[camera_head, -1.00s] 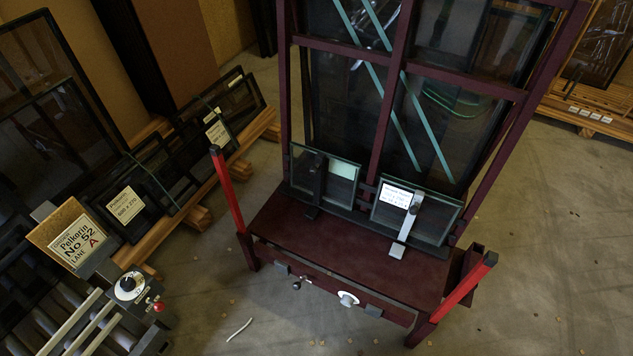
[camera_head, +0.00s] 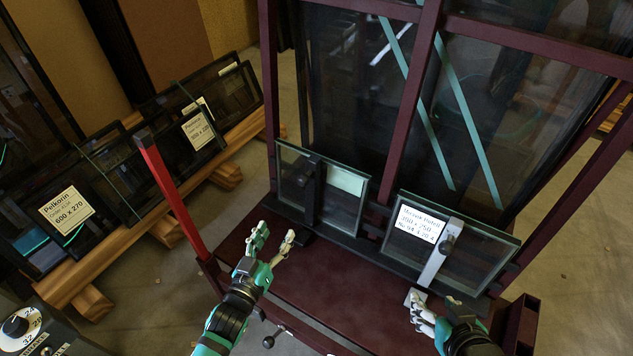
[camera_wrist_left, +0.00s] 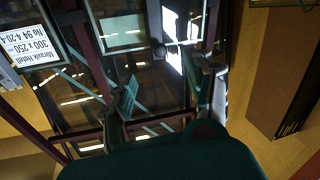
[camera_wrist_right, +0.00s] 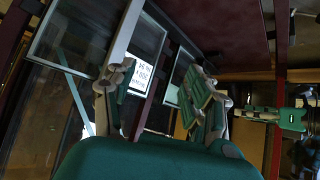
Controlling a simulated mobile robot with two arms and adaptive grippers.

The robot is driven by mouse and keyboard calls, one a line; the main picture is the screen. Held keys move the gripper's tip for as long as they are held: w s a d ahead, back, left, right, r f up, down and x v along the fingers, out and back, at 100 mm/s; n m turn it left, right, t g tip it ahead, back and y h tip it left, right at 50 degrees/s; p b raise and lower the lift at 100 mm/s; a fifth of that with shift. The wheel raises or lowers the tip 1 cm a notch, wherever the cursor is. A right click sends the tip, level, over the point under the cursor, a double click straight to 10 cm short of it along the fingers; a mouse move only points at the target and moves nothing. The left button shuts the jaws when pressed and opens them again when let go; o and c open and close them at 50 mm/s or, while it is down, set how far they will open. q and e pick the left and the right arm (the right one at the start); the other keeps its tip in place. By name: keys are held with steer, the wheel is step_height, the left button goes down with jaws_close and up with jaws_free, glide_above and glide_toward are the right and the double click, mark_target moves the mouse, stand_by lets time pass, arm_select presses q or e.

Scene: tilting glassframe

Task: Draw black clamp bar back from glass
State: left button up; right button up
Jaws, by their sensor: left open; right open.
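The black clamp bar (camera_head: 312,187) stands upright in front of the left small glass pane (camera_head: 342,196), with a knob near its top. My left gripper (camera_head: 276,237) is open and empty, below and left of the bar and apart from it. In the left wrist view, a dark upright bar (camera_wrist_left: 155,22) that looks like the clamp bar lies beyond the open fingers. My right gripper (camera_head: 414,306) is open near the foot of the silver clamp bar (camera_head: 436,262), which stands before the right labelled pane (camera_head: 478,255). I cannot tell whether it touches that foot.
A dark red frame (camera_head: 411,90) with large glass rises behind the small panes. Framed panes with labels (camera_head: 67,211) lean on a wooden rack at left. The dark red shelf (camera_head: 320,280) between my grippers is clear.

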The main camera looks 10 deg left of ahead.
arm_select(q)
steer(key=b, duration=0.2)
glide_toward(301, 185)
steer(key=w, duration=0.4)
steer(key=shift+d+f, duration=0.3)
steer(key=shift+d, duration=0.05)
steer(key=w+b, duration=0.1)
steer(key=w, duration=0.2)
steer(key=w+d+b, duration=0.1)
steer(key=w, duration=0.3)
steer(key=shift+d, duration=0.2)
steer(key=shift+w, duration=0.25)
arm_select(e)
steer(key=w+a+r+t+y, duration=0.2)
steer(key=r+t, duration=0.4)
steer(key=r, duration=0.3)
steer(key=w+a+r+t+y, duration=0.2)
steer(key=r+t, duration=0.4)
steer(key=r, duration=0.4)
steer(key=shift+w+t, duration=0.3)
steer(key=shift+w, duration=0.35)
steer(key=shift+r, duration=0.1)
